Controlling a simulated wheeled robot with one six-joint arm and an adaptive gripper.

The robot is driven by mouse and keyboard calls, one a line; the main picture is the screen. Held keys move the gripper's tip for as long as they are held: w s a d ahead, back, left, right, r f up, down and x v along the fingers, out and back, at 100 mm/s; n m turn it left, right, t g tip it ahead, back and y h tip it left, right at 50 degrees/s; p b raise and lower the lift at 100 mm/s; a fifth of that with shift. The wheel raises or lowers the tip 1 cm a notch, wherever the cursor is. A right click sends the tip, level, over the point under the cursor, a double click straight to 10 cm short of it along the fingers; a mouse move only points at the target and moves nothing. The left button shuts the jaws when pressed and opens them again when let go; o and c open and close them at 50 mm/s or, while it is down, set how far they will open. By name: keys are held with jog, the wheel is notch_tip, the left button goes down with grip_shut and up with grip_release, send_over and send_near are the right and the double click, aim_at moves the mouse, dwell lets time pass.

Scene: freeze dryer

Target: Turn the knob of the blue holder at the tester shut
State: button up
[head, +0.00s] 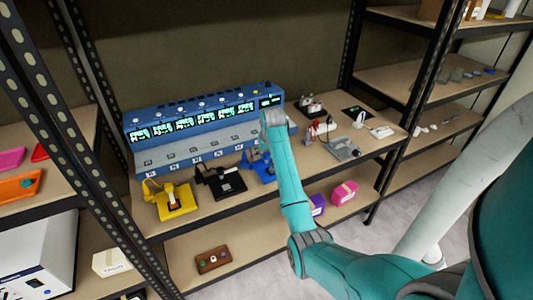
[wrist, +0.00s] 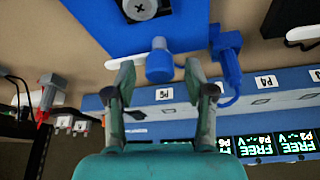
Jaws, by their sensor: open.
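The blue holder (head: 262,172) lies on the shelf in front of the blue tester (head: 205,107), partly hidden by my arm in the head view. In the wrist view the holder (wrist: 130,35) fills the top, with a grey round part on it. Its blue knob (wrist: 158,66) sticks out from the edge facing the tester. My gripper (wrist: 159,78) is open, one fingertip on each side of the knob in the picture. I cannot tell whether either finger touches it. A blue plug with a cable (wrist: 228,62) is right beside the knob. The gripper is hidden in the head view.
A yellow holder (head: 172,203) and a black holder (head: 225,183) lie left of the blue one. A grey holder (head: 342,147) and small items are at right. The tester's several screens read FREE. Shelf posts flank the bay.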

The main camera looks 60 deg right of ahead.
grip_shut()
jog(key=shift+m, duration=0.4)
jog(key=m+g+h, duration=0.1)
jog(key=m, duration=0.2)
jog(key=shift+m, duration=0.4)
jog(key=m+g, duration=0.2)
jog(key=m, duration=0.2)
jog(key=shift+w+m, duration=0.15)
jog(key=shift+m, duration=0.15)
jog(key=m+g, duration=0.1)
jog(key=m, duration=0.3)
jog(key=shift+g, duration=0.4)
jog(key=m, duration=0.2)
jog(key=m+g, duration=0.1)
jog(key=m, duration=0.1)
jog(key=shift+m+g+y, duration=0.3)
